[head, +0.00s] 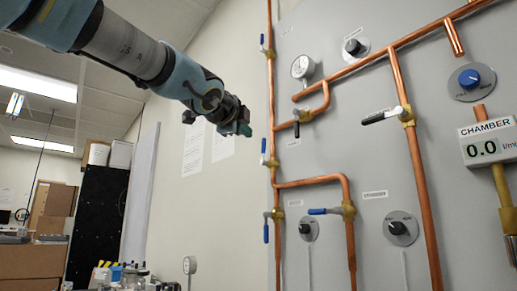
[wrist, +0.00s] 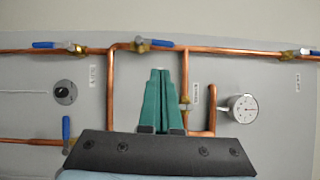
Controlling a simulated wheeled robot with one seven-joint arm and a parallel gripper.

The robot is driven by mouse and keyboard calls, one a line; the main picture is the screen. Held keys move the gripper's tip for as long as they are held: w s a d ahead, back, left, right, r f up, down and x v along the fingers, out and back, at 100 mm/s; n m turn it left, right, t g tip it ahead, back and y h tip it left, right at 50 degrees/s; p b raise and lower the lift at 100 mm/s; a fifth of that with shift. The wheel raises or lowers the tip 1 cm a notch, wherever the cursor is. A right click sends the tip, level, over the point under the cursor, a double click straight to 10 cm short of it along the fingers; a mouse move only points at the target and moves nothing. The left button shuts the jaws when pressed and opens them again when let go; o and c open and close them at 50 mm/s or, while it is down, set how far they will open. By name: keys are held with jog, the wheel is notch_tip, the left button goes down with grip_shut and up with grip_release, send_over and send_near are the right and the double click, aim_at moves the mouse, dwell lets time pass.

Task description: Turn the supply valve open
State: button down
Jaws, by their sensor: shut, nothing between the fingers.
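The grey panel carries several lever valves, and their small labels are too small to read, so I cannot tell which is the supply valve. In the head view, blue-handled valves sit on the left vertical pipe at the top (head: 263,43), middle (head: 264,152) and bottom (head: 266,229). Another blue lever (head: 319,211) lies level on a lower pipe. A black lever (head: 378,116) sticks out left from a brass valve. My gripper (head: 245,129) is left of the panel, apart from the valves in the picture. Its green fingers (wrist: 160,72) are together and empty.
The panel has copper pipes (head: 422,190), a pressure gauge (head: 302,67), a blue knob (head: 469,78) and a CHAMBER display (head: 487,143) reading 0.0. Several bottles (head: 118,274) stand low at left. The wall left of the panel is largely clear.

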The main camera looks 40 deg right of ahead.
jog(key=p, duration=0.4)
send_near(263, 145)
jog(key=shift+m, duration=0.3)
jog(key=x, duration=0.5)
jog(key=shift+w+d, duration=0.2)
jog(key=shift+d, duration=0.1)
jog(key=shift+w+d, duration=0.3)
jog(key=shift+d, duration=0.2)
jog(key=p, duration=0.2)
jog(key=w+n+p, duration=0.1)
jog(key=p, duration=0.1)
jog(key=shift+d+r+y+p, duration=0.2)
jog(key=shift+r+y+p, duration=0.1)
jog(key=shift+r+y, duration=0.1)
jog(key=shift+f, duration=0.2)
